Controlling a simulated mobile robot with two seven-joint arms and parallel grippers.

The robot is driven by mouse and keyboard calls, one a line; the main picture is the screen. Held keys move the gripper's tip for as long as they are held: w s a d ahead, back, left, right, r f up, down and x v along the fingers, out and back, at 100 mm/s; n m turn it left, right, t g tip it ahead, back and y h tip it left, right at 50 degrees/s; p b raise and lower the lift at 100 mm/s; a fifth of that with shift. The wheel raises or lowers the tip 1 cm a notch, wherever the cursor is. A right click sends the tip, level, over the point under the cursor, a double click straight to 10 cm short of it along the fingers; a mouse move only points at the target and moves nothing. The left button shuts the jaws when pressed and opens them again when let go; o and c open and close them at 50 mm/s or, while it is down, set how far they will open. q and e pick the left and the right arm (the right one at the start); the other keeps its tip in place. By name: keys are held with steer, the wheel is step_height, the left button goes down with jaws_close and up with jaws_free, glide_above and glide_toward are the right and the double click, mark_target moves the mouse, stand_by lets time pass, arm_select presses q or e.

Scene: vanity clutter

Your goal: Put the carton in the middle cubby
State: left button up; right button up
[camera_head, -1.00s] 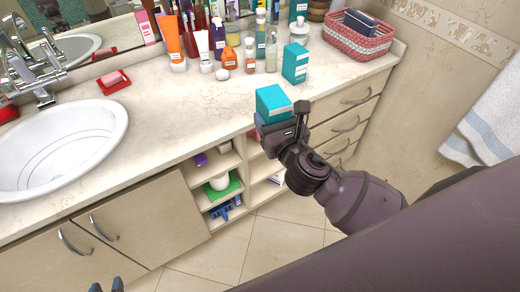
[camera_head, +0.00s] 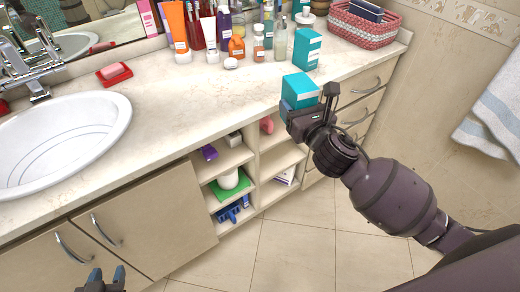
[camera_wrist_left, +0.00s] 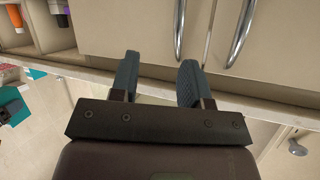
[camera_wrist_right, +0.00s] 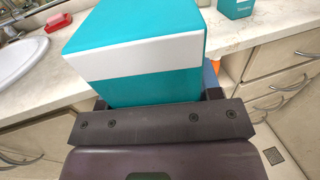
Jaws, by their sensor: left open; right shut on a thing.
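A teal carton with a white band (camera_head: 300,90) is held in my right gripper (camera_head: 297,112), just over the front edge of the counter. It fills the right wrist view (camera_wrist_right: 140,55), where the jaws are shut on its lower part. The open cubbies (camera_head: 245,165) are below the counter, in two columns. The left column's middle shelf holds a green item with a white round thing on it (camera_head: 228,181). The right column's middle shelf (camera_head: 278,157) shows partly bare. My left gripper (camera_head: 104,278) is open and empty, low before the cabinet doors; its fingers show in the left wrist view (camera_wrist_left: 160,80).
A second teal carton (camera_head: 306,48) stands on the counter behind, near several bottles and a red-and-white basket (camera_head: 365,28). The sink (camera_head: 65,135) and a red soap dish (camera_head: 115,74) are at left. Drawers with handles (camera_head: 360,105) lie right of the cubbies. The floor in front is clear.

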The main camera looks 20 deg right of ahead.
steer(key=w+d+f+n+y+b, duration=0.15)
steer(key=f+b, duration=0.55)
steer(key=f, duration=0.8)
steer(key=w+d+f+g+y+b, duration=0.1)
steer(key=w+d+f+b, duration=0.15)
steer(key=f+b, duration=0.85)
steer(key=w+d+f+n+y+b, duration=0.1)
steer(key=w+d+f+y+b, duration=0.15)
steer(key=f, duration=1.65)
steer(key=shift+h, duration=0.3)
steer(key=x, duration=0.5)
steer(key=b+x, duration=0.1)
steer(key=x, duration=0.4)
steer(key=b+x, duration=0.1)
steer(key=x, duration=0.4)
steer(key=shift+s+a, duration=0.1)
steer(key=shift+a, duration=0.35)
steer(key=b+x, duration=0.1)
steer(key=x, duration=0.2)
steer(key=shift+f, duration=0.1)
steer(key=shift+f+b, duration=0.3)
steer(key=shift+f, duration=0.55)
arm_select(q)
step_height(320, 180, down, 19)
steer(key=s+m, duration=0.1)
steer(key=s, duration=0.1)
steer(key=shift+d+f+g+h, duration=0.2)
steer(key=shift+d+g+h, duration=0.1)
steer(key=shift+d+g, duration=0.15)
steer(key=shift+s, duration=0.1)
